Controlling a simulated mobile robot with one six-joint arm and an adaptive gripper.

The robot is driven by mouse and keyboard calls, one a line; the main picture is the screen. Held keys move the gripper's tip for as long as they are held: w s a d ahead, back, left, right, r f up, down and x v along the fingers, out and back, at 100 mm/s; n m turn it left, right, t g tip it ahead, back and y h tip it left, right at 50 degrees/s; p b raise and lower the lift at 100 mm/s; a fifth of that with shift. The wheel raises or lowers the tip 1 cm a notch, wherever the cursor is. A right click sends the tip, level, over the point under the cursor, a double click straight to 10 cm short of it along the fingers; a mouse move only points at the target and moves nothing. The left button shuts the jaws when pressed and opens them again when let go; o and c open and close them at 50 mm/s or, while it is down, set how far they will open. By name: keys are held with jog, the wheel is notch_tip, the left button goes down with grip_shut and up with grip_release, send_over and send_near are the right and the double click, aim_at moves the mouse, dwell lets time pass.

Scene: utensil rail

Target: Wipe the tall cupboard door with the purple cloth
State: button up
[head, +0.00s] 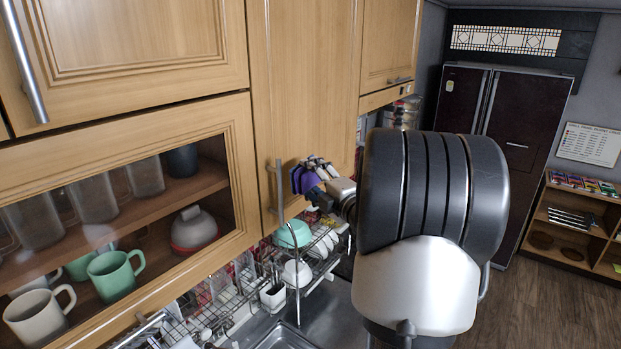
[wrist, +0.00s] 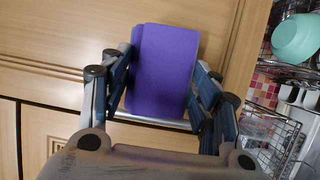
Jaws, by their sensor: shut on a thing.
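The purple cloth (head: 308,181) is a folded pad held in my gripper (head: 318,172), low in front of the tall cupboard door (head: 305,85). In the wrist view the purple cloth (wrist: 163,72) sits between the two fingers of my gripper (wrist: 165,85), with the wooden door (wrist: 60,40) behind it. The cloth is at or very close to the door; I cannot tell whether it touches. The door is light wood with a metal bar handle (head: 278,188) just left of the cloth. My arm hides part of the area to the right.
A glass-front cabinet (head: 235,215) with mugs is at the left. A dish rack (head: 322,250) with a teal bowl (head: 293,234) stands below, beside the sink (head: 285,338). A dark fridge (head: 515,125) and a low shelf (head: 580,222) are at the right, with free floor in front.

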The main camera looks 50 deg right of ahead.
jog(key=shift+s+d, duration=0.15)
jog(key=shift+s, duration=1.35)
